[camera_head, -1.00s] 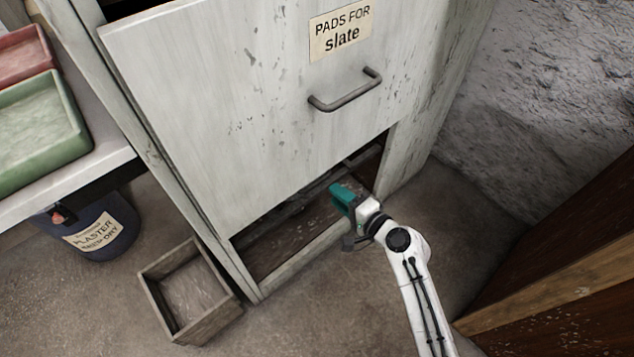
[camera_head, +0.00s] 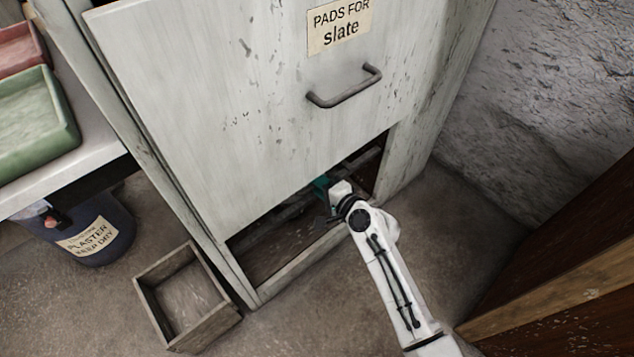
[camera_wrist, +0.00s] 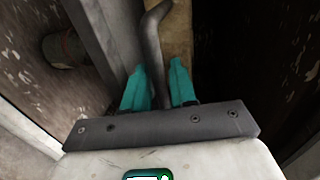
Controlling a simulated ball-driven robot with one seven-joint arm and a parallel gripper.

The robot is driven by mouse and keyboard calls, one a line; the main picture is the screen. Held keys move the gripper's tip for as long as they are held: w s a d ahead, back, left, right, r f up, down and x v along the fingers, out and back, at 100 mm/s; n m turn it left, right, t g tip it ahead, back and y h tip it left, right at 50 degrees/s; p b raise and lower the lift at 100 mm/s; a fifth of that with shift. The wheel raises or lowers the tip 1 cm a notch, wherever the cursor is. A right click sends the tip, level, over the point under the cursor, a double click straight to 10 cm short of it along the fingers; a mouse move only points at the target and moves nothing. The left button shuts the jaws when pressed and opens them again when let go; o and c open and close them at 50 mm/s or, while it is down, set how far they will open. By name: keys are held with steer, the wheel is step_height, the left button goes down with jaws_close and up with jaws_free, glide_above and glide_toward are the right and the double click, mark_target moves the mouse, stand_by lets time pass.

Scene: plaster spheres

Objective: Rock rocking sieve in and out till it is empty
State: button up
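My gripper (camera_head: 322,184) reaches into the low opening under the raised white front of the cabinet. In the wrist view its two teal fingers (camera_wrist: 158,68) are apart. A grey bent bar (camera_wrist: 151,45) runs between them, with a gap visible on the right finger's side. The bar looks like a handle; I cannot tell for certain that it belongs to the rocking sieve. No sieve tray or contents can be made out. The inside of the cabinet is dark and mostly hidden by the front panel and my arm.
The white panel (camera_head: 240,110) labelled "PADS FOR slate" has a grey handle (camera_head: 345,88). A wooden box (camera_head: 215,321) stands on the floor at left, near a blue plaster bucket (camera_head: 112,212). A dark wooden piece (camera_head: 570,280) stands at right. A round object (camera_wrist: 65,48) shows in the wrist view.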

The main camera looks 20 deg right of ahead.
jaws_close()
steer(key=f+v, duration=0.2)
steer(key=v, duration=1.1)
steer(key=shift+s+f, duration=0.4)
steer(key=shift+f, duration=0.1)
steer(key=shift+d, duration=0.2)
steer(key=shift+o, duration=1)
jaws_free()
steer(key=shift+r, duration=0.1)
steer(key=shift+s, duration=0.1)
steer(key=p+v, duration=0.2)
steer(key=v, duration=0.8)
steer(key=shift+s, duration=0.35)
steer(key=shift+d, duration=0.15)
